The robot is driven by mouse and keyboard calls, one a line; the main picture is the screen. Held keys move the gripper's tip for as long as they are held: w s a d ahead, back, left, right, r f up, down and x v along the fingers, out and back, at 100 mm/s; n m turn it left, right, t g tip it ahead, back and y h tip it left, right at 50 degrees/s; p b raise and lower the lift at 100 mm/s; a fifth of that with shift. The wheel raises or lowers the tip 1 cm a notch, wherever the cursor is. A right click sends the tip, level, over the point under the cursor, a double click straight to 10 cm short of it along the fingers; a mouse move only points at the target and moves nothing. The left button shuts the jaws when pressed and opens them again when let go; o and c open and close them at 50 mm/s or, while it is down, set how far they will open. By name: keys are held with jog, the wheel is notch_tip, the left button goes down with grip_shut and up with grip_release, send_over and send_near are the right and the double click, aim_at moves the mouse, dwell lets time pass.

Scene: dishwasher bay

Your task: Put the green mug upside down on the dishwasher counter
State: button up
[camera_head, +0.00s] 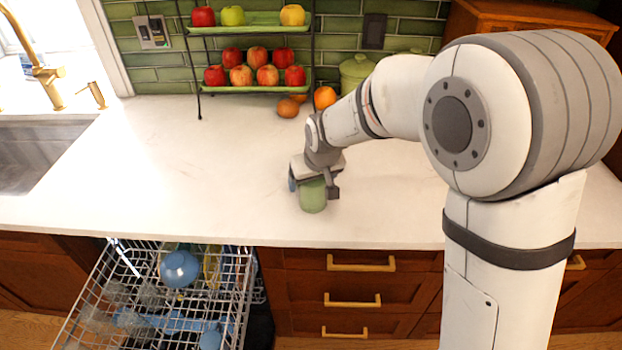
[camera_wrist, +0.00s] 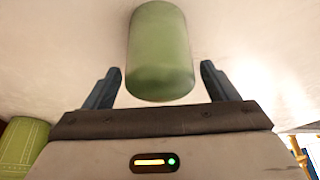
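The green mug (camera_head: 313,197) is at the front part of the white counter (camera_head: 200,170), right of the open dishwasher rack. In the wrist view the mug (camera_wrist: 160,50) shows as a smooth green cylinder between the two fingers. No handle shows, and I cannot tell which end is its mouth. My gripper (camera_head: 312,186) is low over the counter at the mug. In the wrist view my gripper (camera_wrist: 160,75) is open, with a clear gap between each finger and the mug's sides.
The dishwasher rack (camera_head: 240,300) is pulled out below the counter, holding a blue bowl (camera_head: 179,269) and other dishes. A fruit stand (camera_head: 255,88) and loose oranges (camera_head: 325,97) stand at the back, beside a green canister (camera_head: 356,72). The counter left of the mug is clear.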

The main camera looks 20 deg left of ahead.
jog(key=v, duration=0.7)
jog(key=shift+r+b, duration=0.35)
jog(key=shift+b, duration=0.05)
jog(key=shift+s+d, duration=0.1)
jog(key=shift+d, duration=0.1)
jog(key=s+d+r+m+h, duration=0.1)
jog(key=s+d+m, duration=0.15)
jog(key=d, duration=0.65)
jog(key=s+d+r+m+h, duration=0.15)
jog(key=s+d, duration=0.25)
jog(key=d, duration=0.6)
jog(key=s+d+m, duration=0.1)
jog(key=s+d, duration=0.2)
jog(key=s+d+m, duration=0.1)
jog(key=s+d, duration=0.2)
jog(key=s, duration=0.1)
jog(key=s+d+f+m+g, duration=0.1)
jog(key=s+d, duration=0.3)
jog(key=shift+s+f, duration=0.1)
jog(key=shift+s, duration=0.15)
